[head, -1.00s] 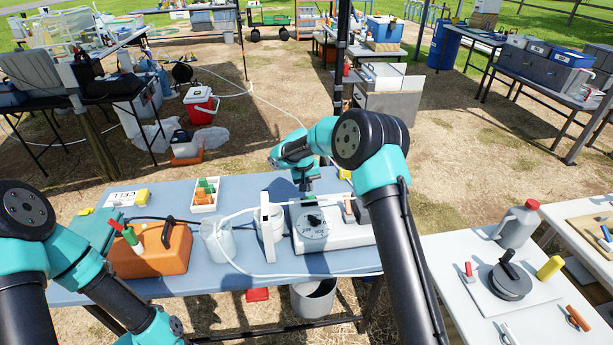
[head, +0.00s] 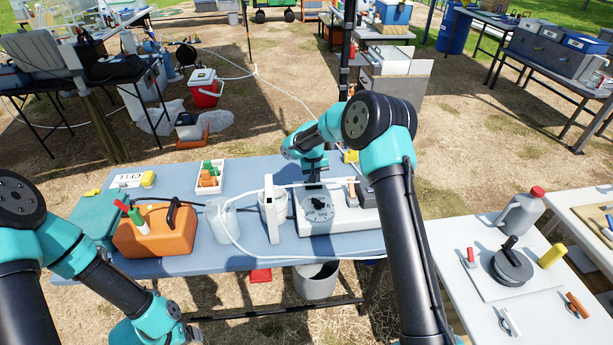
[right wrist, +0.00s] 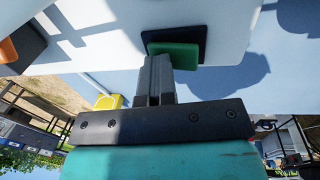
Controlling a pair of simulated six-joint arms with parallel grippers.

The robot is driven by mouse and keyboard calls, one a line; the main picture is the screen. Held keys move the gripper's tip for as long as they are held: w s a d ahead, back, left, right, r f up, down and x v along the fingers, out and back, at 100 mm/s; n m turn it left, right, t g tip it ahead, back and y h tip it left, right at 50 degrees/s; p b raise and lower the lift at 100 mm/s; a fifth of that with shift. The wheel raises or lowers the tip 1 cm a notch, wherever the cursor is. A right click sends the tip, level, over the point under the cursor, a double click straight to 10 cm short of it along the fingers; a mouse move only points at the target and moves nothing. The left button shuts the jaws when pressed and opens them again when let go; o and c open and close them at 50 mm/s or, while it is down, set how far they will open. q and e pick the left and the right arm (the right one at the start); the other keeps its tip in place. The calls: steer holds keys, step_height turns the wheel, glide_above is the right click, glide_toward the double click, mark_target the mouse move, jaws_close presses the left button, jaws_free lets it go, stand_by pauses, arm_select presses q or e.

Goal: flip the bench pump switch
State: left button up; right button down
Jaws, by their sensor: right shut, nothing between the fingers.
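The bench pump (head: 345,220) is a white box with a round grey dial on the blue table. In the right wrist view its white casing (right wrist: 130,25) carries a green rocker switch (right wrist: 180,54) on a dark plate. My right gripper (head: 315,177) is at the pump's far side, pointing down. Its fingers are shut and empty; in the right wrist view the fingertips (right wrist: 158,60) are at the green switch's edge. I cannot tell whether they touch it. The head view hides the switch. My left arm comes in at the left; its gripper is out of view.
White tubing (head: 300,254) loops along the table front. A clear jug (head: 219,222), an orange case (head: 160,236) and a tray of bottles (head: 211,163) stand left of the pump. A yellow block (head: 351,157) lies behind it. A white side table (head: 465,305) is at the right.

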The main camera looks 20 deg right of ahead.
steer(key=shift+a+f, duration=0.15)
steer(key=shift+a, duration=0.05)
steer(key=shift+w+a, duration=0.15)
steer(key=shift+a, duration=0.65)
steer(key=shift+r, duration=0.2)
step_height(320, 180, up, 14)
steer(key=a, duration=0.2)
steer(key=shift+w+a+f, duration=0.2)
steer(key=shift+w+a, duration=0.1)
steer(key=shift+s+d+r+h, duration=0.1)
steer(key=shift+s+d+h, duration=0.1)
steer(key=shift+d, duration=0.2)
steer(key=shift+s+d+r+h, duration=0.1)
steer(key=shift+s+d+h, duration=0.1)
steer(key=shift+d, duration=0.15)
